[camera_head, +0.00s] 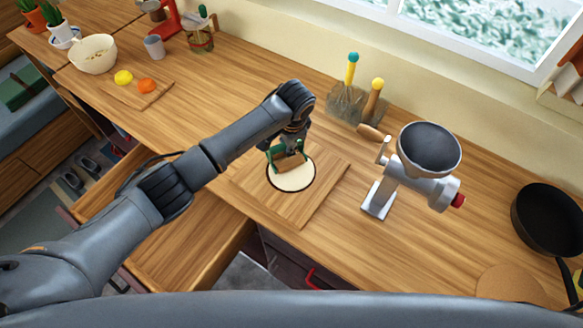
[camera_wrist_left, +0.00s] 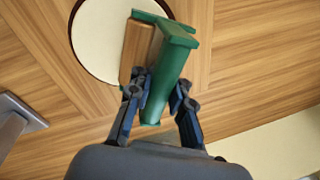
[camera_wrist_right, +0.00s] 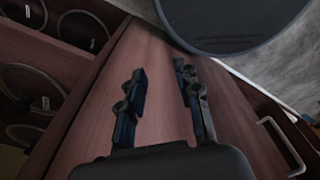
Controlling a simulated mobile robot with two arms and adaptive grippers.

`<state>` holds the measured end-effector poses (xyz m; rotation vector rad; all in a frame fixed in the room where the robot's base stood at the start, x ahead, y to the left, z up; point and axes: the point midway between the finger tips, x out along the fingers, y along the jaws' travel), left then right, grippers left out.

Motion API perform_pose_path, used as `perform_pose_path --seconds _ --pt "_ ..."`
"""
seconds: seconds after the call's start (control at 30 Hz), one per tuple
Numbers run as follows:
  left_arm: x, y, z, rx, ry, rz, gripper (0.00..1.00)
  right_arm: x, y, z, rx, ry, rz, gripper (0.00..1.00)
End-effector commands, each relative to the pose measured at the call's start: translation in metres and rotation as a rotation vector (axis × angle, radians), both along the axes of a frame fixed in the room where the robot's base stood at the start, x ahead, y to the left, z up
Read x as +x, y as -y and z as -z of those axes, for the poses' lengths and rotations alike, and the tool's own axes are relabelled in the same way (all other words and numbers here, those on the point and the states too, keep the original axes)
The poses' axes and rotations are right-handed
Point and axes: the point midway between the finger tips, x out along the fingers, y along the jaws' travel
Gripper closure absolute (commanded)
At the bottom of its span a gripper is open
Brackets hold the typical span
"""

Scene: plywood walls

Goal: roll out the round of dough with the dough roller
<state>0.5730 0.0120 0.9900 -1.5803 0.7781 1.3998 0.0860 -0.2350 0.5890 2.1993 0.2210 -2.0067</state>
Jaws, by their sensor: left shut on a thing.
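The round of dough (camera_head: 290,178) is a flat cream disc with a dark rim on a square wooden board (camera_head: 308,205) on the counter. It also shows at the top of the left wrist view (camera_wrist_left: 98,38). The dough roller has a green frame and a wooden roll (camera_head: 291,161). My left gripper (camera_wrist_left: 160,100) is shut on the green handle (camera_wrist_left: 167,80). The roll lies over the dough's edge; whether it touches cannot be told. My right gripper (camera_wrist_right: 165,85) is open and empty, in front of a dark reddish-brown surface, and is out of the head view.
A grey grinder (camera_head: 408,170) stands right of the board. A black pan (camera_head: 548,220) is at the far right. Two knobbed tools (camera_head: 365,95) stand behind the board. A bowl (camera_head: 93,53) and small board with fruits (camera_head: 140,97) sit back left. A drawer (camera_head: 185,245) is open below.

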Motion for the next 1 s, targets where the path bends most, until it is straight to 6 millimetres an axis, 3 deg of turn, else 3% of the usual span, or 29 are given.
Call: perform_pose_path --seconds 0.33,0.67,1.0 --pt "-0.002 0.002 -0.002 -0.001 0.0 0.001 1.0 0.0 0.0 -0.003 0.0 0.0 0.0 0.66" --pt "-0.023 0.012 -0.002 -0.002 -0.001 0.002 1.0 0.0 0.0 -0.02 0.0 0.0 0.0 0.66" --pt "-0.044 0.023 0.002 -0.002 0.0 0.002 1.0 0.0 0.0 -0.018 0.0 0.0 0.0 0.66"
